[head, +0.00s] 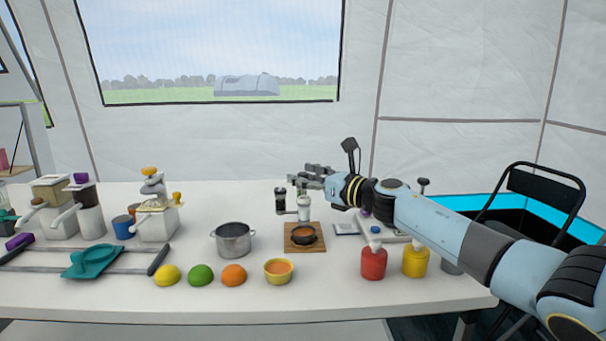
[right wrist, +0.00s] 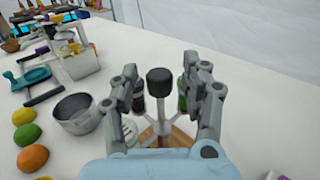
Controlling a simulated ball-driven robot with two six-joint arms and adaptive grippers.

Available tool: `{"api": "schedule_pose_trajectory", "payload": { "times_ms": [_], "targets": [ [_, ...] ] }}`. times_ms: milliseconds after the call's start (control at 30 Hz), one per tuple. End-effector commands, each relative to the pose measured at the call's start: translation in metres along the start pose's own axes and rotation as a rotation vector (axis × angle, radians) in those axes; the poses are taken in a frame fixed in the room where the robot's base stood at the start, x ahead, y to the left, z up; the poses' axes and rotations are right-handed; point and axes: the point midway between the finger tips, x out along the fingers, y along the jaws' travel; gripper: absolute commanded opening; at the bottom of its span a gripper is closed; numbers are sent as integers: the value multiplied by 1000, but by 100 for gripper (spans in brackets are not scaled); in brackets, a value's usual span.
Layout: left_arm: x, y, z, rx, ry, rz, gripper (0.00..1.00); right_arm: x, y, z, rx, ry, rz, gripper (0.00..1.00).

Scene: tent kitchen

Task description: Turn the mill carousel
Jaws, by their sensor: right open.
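The mill carousel (head: 292,209) stands on the table behind the wooden board, with dark and pale mills around it. Its top is hidden by my right gripper (head: 308,175) in the head view. In the right wrist view, a black knob (right wrist: 160,82) tops the carousel's post, with a dark mill (right wrist: 138,98) left of it and a green mill (right wrist: 183,97) right of it. My right gripper (right wrist: 164,75) is open, one finger on each side of the knob with visible gaps. I cannot tell its exact height over the knob. My left gripper is not in view.
A pot (head: 233,240), a small pan on a wooden board (head: 318,246), fruit and a yellow bowl (head: 278,272) stand in front. Red (head: 374,263) and yellow (head: 416,262) bottles stand below my right arm. Grinders and a juicer (head: 157,218) stand left.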

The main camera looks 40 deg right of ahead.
Motion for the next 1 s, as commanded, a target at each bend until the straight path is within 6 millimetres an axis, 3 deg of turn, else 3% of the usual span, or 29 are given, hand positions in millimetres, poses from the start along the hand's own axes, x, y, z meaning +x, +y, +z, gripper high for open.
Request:
{"api": "schedule_pose_trajectory", "payload": {
  "times_ms": [367, 733, 1000],
  "targets": [
    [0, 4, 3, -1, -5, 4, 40, 7, 0, 0, -1, 0, 0, 47],
    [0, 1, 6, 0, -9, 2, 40, 7, 0, 0, -1, 0, 0, 0],
    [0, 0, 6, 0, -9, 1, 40, 7, 0, 0, -1, 0, 0, 0]
  ]
}}
